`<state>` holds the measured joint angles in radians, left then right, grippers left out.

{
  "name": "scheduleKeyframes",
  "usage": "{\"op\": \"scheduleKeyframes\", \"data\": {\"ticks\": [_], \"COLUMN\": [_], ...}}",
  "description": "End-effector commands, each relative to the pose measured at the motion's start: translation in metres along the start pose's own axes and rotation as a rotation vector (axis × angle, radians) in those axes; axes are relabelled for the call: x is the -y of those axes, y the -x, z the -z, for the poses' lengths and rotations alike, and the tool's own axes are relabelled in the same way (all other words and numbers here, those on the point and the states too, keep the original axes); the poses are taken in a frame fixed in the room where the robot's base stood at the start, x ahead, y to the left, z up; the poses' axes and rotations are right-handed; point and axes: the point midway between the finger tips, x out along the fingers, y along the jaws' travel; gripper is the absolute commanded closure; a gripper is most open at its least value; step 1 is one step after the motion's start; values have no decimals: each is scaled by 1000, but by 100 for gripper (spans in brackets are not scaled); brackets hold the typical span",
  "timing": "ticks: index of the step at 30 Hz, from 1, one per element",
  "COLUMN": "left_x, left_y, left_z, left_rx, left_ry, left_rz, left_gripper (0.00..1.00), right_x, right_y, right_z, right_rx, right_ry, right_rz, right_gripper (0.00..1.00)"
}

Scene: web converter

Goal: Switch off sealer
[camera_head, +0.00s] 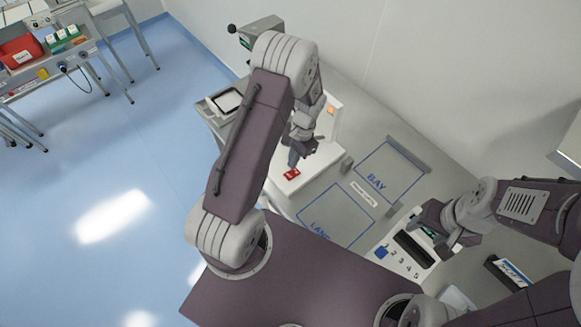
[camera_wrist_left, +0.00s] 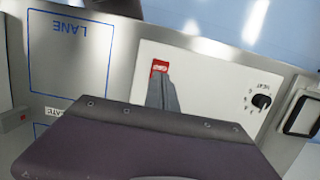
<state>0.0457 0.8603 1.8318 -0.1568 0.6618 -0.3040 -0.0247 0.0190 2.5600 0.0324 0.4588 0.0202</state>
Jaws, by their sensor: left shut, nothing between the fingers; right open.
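The sealer (camera_head: 325,158) is a white-topped unit on the grey bench, partly hidden behind my left arm. A red switch (camera_head: 292,174) sits on its white panel; it also shows in the left wrist view (camera_wrist_left: 159,66). My left gripper (camera_head: 293,165) is shut and empty, its fingertips right at the red switch. In the left wrist view the closed fingers (camera_wrist_left: 162,84) overlap the switch's lower edge; I cannot tell whether they touch it. The switch's position is not readable. My right gripper (camera_head: 440,240) is open, above a numbered white panel on the right.
A black dial marked HEAT (camera_wrist_left: 262,101) is on the same white panel. Blue outlined areas marked BAY (camera_head: 377,182) and LANE (camera_head: 321,235) are on the bench, both empty. A wall runs behind the bench. A cart with a red bin (camera_head: 20,51) stands far left.

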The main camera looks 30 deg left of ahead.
Motion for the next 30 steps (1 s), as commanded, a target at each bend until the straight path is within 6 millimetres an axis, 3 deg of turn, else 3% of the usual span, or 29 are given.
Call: {"op": "scheduleKeyframes", "data": {"ticks": [6, 10, 30], "left_x": [-1, 0, 0], "left_y": [-34, -45, -52], "left_z": [-2, -1, 0], "left_rx": [4, 1, 0], "left_ry": [-1, 0, 0], "left_rz": [-2, -1, 0], "left_gripper": [100, 100, 100], "right_x": [0, 0, 0], "right_y": [15, 18, 13], "right_z": [2, 2, 1], "right_rx": [0, 0, 0], "right_ry": [0, 0, 0], "right_rz": [0, 0, 0], "right_gripper": [46, 46, 46]}}
